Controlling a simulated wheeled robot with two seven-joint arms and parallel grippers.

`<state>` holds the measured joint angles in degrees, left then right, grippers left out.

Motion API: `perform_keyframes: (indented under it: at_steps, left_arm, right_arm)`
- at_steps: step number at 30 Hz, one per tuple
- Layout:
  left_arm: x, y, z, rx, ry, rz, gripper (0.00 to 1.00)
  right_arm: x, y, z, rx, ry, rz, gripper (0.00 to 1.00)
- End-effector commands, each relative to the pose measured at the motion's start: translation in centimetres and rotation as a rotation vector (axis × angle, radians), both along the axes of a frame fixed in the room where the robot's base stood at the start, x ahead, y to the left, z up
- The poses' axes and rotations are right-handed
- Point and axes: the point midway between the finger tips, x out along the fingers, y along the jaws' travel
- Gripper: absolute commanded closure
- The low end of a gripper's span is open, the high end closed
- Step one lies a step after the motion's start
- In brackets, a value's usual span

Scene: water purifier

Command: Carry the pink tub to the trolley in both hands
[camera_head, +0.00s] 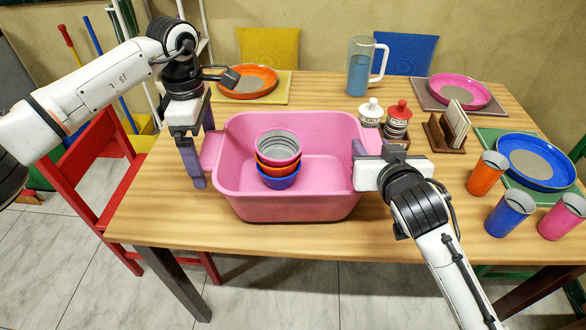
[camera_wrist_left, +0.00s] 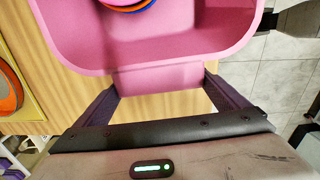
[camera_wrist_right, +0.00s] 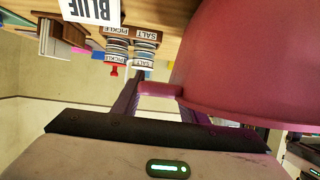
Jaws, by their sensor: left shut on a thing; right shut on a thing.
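The pink tub (camera_head: 325,170) is on or just above the wooden table near its front edge; I cannot tell if it touches. A stack of bowls (camera_head: 278,158), pink, orange and blue, sits inside it. My left gripper (camera_head: 200,160) is shut on the tub's left handle; the handle also shows between the fingers in the left wrist view (camera_wrist_left: 158,80). My right gripper (camera_head: 360,160) is shut on the tub's right handle, seen between the fingers in the right wrist view (camera_wrist_right: 160,90). The trolley is not clearly in view.
The table (camera_head: 200,228) also holds a water jug (camera_head: 359,70), salt and pickle jars (camera_head: 397,118), a napkin holder (camera_head: 448,130), plates and an orange cup (camera_head: 487,174), right of my right arm. A red chair (camera_head: 90,190) stands at left.

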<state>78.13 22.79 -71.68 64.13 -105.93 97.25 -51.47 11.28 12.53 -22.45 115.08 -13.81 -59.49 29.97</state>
Motion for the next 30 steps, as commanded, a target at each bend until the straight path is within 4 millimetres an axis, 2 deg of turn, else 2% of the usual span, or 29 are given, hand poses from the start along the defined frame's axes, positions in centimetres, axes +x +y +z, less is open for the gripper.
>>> perform_keyframes:
  at_steps: [1, 3, 9, 30]
  left_arm:
    - [0.0, -0.1, 1.3, -0.002, -0.001, 0.001, 0.37]
    - [0.0, -0.1, 2.0, -0.002, -0.001, 0.001, 0.37]
    - [0.0, -0.1, 3.4, -0.002, 0.0, 0.002, 0.37]
    - [0.0, -0.1, 3.4, -0.003, 0.0, 0.002, 0.37]
  right_arm:
    - [0.0, 0.0, 1.2, -0.002, -0.002, 0.0, 0.91]
    - [0.0, 0.0, 2.0, -0.003, -0.002, 0.0, 0.91]
    - [0.0, 0.0, 3.4, -0.004, -0.002, -0.001, 0.91]
    - [0.0, 0.0, 3.3, -0.005, -0.001, 0.0, 0.91]
